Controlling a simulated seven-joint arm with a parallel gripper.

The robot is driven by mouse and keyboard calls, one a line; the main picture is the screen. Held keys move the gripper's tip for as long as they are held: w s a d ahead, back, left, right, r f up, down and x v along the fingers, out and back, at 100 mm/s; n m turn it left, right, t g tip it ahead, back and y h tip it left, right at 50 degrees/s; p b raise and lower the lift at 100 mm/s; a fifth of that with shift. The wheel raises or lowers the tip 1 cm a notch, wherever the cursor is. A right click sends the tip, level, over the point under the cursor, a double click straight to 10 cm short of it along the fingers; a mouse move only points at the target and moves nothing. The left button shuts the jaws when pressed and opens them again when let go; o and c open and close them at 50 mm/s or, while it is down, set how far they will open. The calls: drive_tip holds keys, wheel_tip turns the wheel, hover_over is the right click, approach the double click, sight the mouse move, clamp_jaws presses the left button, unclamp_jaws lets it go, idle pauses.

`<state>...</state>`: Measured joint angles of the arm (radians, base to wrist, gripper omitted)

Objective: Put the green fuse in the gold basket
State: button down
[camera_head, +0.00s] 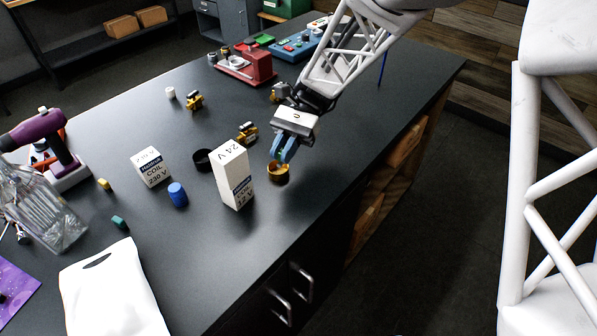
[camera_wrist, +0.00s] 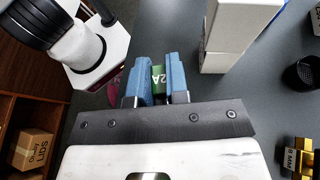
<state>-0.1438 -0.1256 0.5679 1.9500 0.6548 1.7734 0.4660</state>
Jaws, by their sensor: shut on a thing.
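My gripper (camera_head: 283,150) has blue fingers and is shut on the green fuse (camera_wrist: 157,76), which shows between the fingers in the wrist view with "2A" on it. In the head view the fuse is hidden by the fingers. The gold basket (camera_head: 278,173) is a small round gold cup near the table's right edge. In the head view the fingertips are right at the basket's far rim, over or just into it; I cannot tell which. I cannot make out the basket in the wrist view.
A tall white coil box (camera_head: 232,178) stands close left of the basket, with a black round cup (camera_head: 203,160) behind it. A second coil box (camera_head: 151,167), a blue cylinder (camera_head: 178,194) and a teal cylinder (camera_head: 119,222) lie further left. The table edge is close on the right.

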drive_tip(key=w+m, duration=0.1)
drive_tip(key=w+a+r+t+y, duration=0.1)
drive_tip(key=w, duration=0.1)
drive_tip(key=w+r+m+t+y, duration=0.1)
drive_tip(key=w, duration=0.1)
drive_tip(key=shift+w+a+m, duration=0.1)
drive_tip(key=shift+a+m, duration=0.05)
drive_tip(key=shift+m, duration=0.15)
drive_tip(key=shift+f, duration=0.1)
hover_over(278, 171)
drive_tip(key=shift+s+f, duration=0.2)
drive_tip(key=shift+f, duration=1.85)
drive_tip(key=shift+s+f, duration=0.2)
drive_tip(key=shift+f, duration=1.8)
drive_tip(key=c, duration=1)
unclamp_jaws()
drive_tip(key=shift+c, duration=0.2)
